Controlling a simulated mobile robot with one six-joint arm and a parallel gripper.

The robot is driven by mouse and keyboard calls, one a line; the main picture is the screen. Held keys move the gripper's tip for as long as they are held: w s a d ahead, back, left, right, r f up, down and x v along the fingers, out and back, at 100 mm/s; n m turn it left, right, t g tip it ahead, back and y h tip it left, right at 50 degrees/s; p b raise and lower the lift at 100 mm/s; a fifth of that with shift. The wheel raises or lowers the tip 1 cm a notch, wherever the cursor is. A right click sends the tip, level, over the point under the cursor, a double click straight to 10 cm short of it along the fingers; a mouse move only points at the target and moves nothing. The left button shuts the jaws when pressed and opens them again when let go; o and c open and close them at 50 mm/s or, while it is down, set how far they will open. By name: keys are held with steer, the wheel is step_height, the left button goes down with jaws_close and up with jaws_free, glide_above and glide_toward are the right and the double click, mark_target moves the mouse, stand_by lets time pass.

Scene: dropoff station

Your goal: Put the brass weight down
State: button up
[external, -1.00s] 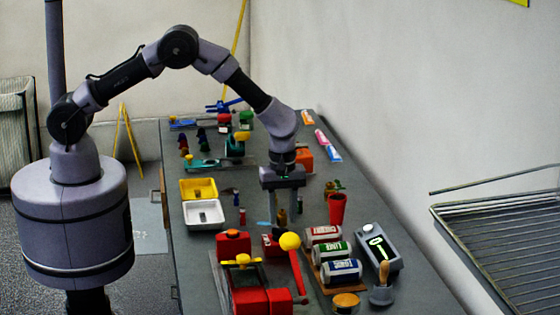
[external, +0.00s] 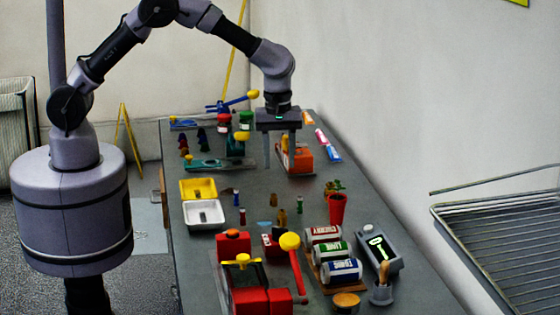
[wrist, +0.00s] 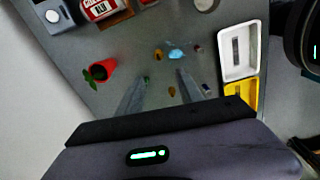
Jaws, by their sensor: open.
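The brass weight (external: 282,217) stands upright on the grey bench, right of the small light-blue piece. In the wrist view I take it to be the small brass-coloured piece (wrist: 158,54) beside the light-blue piece. My gripper (external: 281,160) is open and empty, with its fingers pointing down. It is well above and behind the weight, apart from it. A second brownish piece (external: 271,199) stands just behind the weight; it also shows between the finger lines in the wrist view (wrist: 172,91).
A light-blue piece (external: 264,225) and small bottles (external: 299,204) stand close by. The red cup (external: 337,210) with a plant is to the right; white (external: 203,215) and yellow (external: 198,190) trays are left. Cans (external: 330,252) and red machines (external: 260,298) fill the front. An orange object (external: 297,158) is behind my gripper.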

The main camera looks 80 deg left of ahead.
steer(key=s+a+r+m+t, duration=0.1)
steer(key=s+a+r+m, duration=0.2)
steer(key=r, duration=0.4)
steer(key=s+a+r+m+t, duration=0.1)
steer(key=s+a+r+m, duration=0.15)
steer(key=s+r, duration=0.3)
steer(key=s+a+r+m+t, duration=0.1)
steer(key=s+a+r+m, duration=0.1)
steer(key=s+m, duration=0.3)
steer(key=s+a+r+m+t+y, duration=0.1)
steer(key=s+a+r+m, duration=0.1)
steer(key=s+m, duration=0.3)
steer(key=s+a+r+m+t+y, duration=0.1)
steer(key=s+m, duration=0.4)
steer(key=s, duration=0.7)
steer(key=shift+a+r, duration=0.55)
steer(key=shift+a, duration=0.4)
step_height(320, 180, down, 8)
steer(key=b, duration=0.8)
steer(key=shift+f, duration=0.2)
steer(key=shift+s+m, duration=0.1)
steer(key=shift+m, duration=0.15)
